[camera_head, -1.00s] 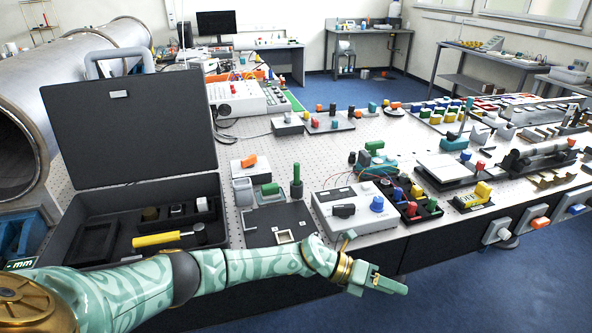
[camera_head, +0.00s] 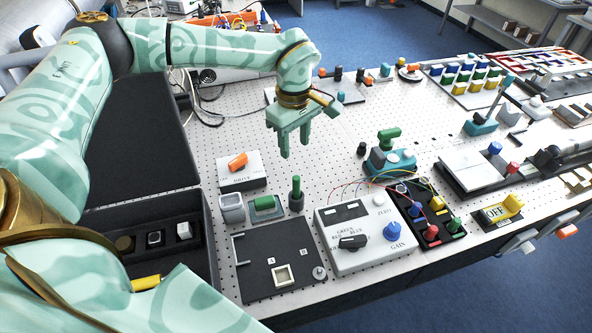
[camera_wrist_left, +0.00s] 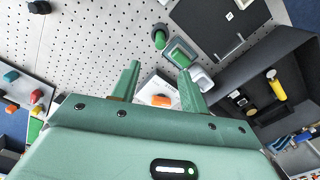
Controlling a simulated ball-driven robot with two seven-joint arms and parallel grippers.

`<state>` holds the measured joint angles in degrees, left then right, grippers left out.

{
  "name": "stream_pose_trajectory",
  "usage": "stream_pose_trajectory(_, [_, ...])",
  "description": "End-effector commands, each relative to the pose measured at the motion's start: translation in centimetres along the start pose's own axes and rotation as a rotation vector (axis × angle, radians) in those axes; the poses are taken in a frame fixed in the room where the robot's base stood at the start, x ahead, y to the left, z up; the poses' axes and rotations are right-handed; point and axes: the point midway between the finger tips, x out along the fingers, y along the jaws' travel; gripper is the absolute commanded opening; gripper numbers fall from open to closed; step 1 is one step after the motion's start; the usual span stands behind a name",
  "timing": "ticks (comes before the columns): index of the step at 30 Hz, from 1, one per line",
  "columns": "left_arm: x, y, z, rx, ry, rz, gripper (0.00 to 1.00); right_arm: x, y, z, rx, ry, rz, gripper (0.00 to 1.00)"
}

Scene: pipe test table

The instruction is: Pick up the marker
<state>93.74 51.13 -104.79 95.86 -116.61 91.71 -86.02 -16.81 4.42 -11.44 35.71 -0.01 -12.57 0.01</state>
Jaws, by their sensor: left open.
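A green upright cylinder (camera_head: 296,193), which looks like the marker, stands on the perforated table behind the black plate. In the left wrist view it (camera_wrist_left: 160,40) shows beyond the fingertips, a little above the gap between them. My left gripper (camera_head: 295,146) is open and empty, pointing down. In the head view it appears above and behind the cylinder, apart from it. Its two fingers also show in the left wrist view (camera_wrist_left: 159,70). My right gripper is not in view.
A green block in a grey holder (camera_head: 264,207) and a grey cup (camera_head: 232,208) stand just left of the cylinder. An orange-switch box (camera_head: 241,170) is further left. A white control box (camera_head: 355,245) is at the front right. An open black case (camera_head: 205,240) lies left.

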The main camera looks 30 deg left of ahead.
Motion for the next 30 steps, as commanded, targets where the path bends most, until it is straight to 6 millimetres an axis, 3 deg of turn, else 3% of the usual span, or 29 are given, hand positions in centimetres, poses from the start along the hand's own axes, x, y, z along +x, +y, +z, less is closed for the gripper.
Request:
stream_pose_trajectory(12, [8.9, -0.2, -0.2, 0.005, 0.009, -0.006, 0.44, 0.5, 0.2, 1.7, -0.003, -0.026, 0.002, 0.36])
stream_pose_trajectory(20, [11.4, -0.1, -0.1, 0.004, 0.008, -0.004, 0.44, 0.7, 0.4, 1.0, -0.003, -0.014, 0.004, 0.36])
stream_pose_trajectory(27, [15.2, 0.1, 0.2, 0.004, 0.008, -0.004, 0.44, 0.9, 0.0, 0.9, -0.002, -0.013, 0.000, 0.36])
stream_pose_trajectory(30, [15.9, 0.1, 0.2, 0.003, 0.008, -0.003, 0.44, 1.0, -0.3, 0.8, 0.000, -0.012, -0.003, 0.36])
